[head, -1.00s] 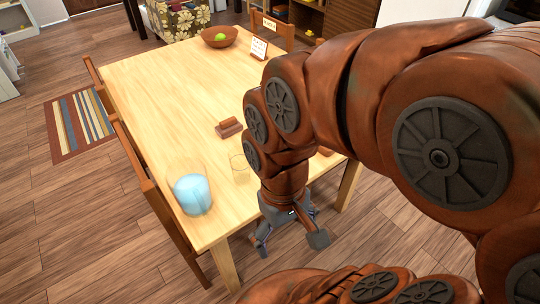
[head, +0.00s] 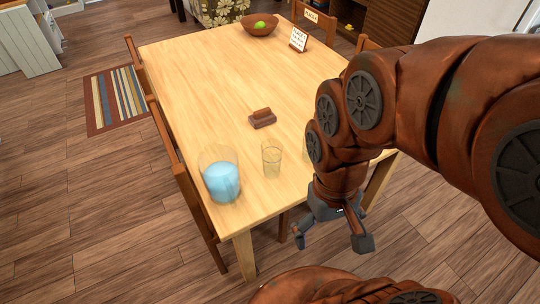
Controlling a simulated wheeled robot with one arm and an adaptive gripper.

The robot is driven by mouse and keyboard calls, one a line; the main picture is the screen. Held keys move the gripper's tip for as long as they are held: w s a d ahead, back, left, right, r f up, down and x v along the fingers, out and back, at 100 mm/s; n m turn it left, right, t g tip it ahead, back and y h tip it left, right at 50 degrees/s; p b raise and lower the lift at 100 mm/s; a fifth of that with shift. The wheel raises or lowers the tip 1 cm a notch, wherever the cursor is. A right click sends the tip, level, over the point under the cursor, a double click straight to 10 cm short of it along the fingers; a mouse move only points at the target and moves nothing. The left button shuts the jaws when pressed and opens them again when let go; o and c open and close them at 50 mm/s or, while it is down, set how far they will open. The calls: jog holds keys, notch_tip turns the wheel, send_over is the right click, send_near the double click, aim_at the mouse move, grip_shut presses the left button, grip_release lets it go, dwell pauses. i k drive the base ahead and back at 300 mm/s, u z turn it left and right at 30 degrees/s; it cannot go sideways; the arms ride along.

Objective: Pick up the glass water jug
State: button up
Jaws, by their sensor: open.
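The glass water jug (head: 221,180) stands upright near the front left corner of the wooden table (head: 210,85). It is clear glass with light blue water inside. My gripper (head: 331,242) hangs beyond the table's front edge, to the right of the jug and lower in the picture. Its fingers are spread apart with nothing between them. It is well apart from the jug.
A clear drinking glass (head: 271,161) stands just right of the jug. A small brown block-like object (head: 262,119) lies mid-table. A bowl with a green fruit (head: 260,25) and a small sign (head: 299,40) are at the far end. Chairs (head: 185,188) line the left side.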

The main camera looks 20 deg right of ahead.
aim_at(218, 164)
jog(key=u, duration=2.65)
jog(key=k, duration=1.35)
jog(key=z, duration=0.25)
